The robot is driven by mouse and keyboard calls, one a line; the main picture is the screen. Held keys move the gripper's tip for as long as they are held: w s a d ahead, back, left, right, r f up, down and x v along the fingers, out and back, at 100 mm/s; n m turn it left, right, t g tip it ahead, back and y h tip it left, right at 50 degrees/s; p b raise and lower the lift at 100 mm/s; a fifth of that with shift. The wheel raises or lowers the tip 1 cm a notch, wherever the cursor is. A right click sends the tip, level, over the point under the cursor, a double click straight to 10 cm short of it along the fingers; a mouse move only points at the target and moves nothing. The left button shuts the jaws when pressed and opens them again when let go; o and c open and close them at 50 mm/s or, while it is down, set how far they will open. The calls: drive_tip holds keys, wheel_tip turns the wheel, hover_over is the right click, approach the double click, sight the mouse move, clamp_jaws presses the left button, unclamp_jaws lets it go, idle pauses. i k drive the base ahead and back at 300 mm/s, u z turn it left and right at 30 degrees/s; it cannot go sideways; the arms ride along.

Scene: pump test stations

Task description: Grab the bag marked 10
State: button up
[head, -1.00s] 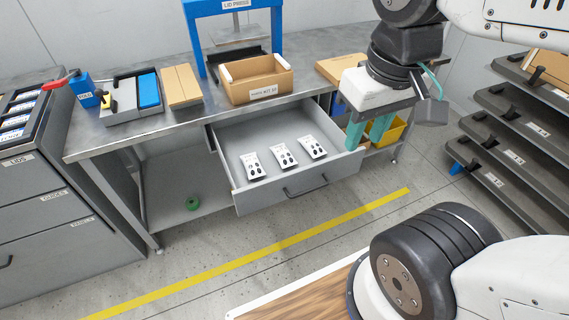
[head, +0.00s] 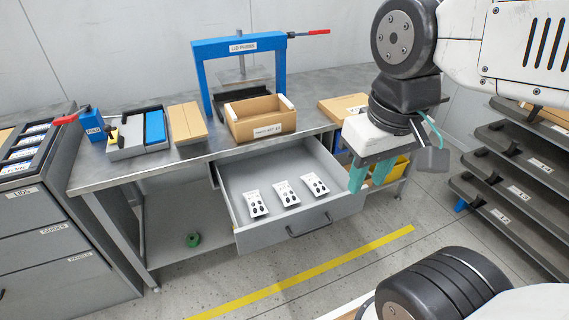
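Three white bags with black spots lie in a row in the open grey drawer (head: 240,180): a left bag (head: 257,203), a middle bag (head: 286,193) and a right bag (head: 315,184). Their markings are too small to read, so I cannot tell which is marked 10. My gripper (head: 370,178) has teal fingers pointing down, with a small gap between them and nothing held. In the picture it is to the right of the bags, by the drawer's right front corner, and apart from them.
The workbench (head: 110,172) holds a blue lid press (head: 240,46), a cardboard box (head: 260,118) and a grey tray (head: 138,135). A drawer cabinet (head: 60,240) stands at left, a dark shelf rack (head: 520,165) at right. A green roll (head: 193,240) is under the bench.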

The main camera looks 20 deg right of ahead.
sight(315, 185)
drive_tip(key=u, duration=0.05)
drive_tip(key=k, duration=1.05)
drive_tip(key=z, duration=1.05)
drive_tip(key=i, duration=1.5)
drive_tip(key=u, duration=1.05)
drive_tip(key=i, duration=0.5)
drive_tip(key=u, duration=0.45)
